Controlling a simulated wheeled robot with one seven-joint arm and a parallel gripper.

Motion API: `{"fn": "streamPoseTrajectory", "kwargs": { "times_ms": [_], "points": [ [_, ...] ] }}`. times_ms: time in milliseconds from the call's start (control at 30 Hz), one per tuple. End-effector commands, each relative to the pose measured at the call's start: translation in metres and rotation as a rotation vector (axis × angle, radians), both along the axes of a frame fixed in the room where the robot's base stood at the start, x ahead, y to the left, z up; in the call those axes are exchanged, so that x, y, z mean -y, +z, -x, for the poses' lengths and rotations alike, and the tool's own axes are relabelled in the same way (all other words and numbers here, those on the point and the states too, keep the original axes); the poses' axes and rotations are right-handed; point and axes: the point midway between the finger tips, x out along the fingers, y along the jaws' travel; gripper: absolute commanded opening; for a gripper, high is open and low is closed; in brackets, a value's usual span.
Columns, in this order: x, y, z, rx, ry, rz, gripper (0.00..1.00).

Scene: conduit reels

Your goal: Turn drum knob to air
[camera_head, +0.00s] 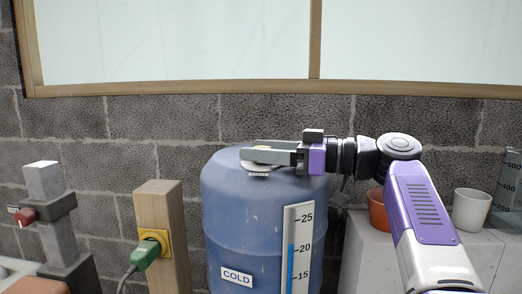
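A blue drum (240,225) stands upright in the middle, with a "COLD" label and a level scale on its front. A pale round fitting with a small label (258,174) sits on its top, mostly hidden by my gripper; I take it to be the drum knob. The label's words are too small to read. My gripper (254,153) reaches in from the right, its grey fingers level over the drum top at this fitting. I cannot tell whether the fingers grip the fitting or stand open around it.
Left of the drum is a wooden post (157,205) with a yellow socket and green plug (145,253). A grey post with a red knob (26,216) stands far left. A terracotta pot (377,212) and white pot (470,209) stand on a pale block (353,250) at right.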

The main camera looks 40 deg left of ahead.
Motion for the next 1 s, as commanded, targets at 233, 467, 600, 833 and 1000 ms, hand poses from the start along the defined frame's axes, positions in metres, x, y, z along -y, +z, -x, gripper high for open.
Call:
{"fn": "streamPoseTrajectory", "kwargs": {
  "times_ms": [233, 467, 600, 833, 1000],
  "points": [
    [0.005, -0.001, -0.002, 0.001, 0.001, 0.000, 0.55],
    [0.037, -0.003, -0.014, 0.001, -0.002, -0.001, 0.55],
    [0.057, -0.002, -0.021, 0.001, -0.002, 0.000, 0.55],
    [0.073, -0.001, -0.026, 0.001, 0.000, 0.000, 0.55],
    [0.074, 0.000, -0.026, 0.000, 0.001, 0.000, 0.55]
  ]
}}
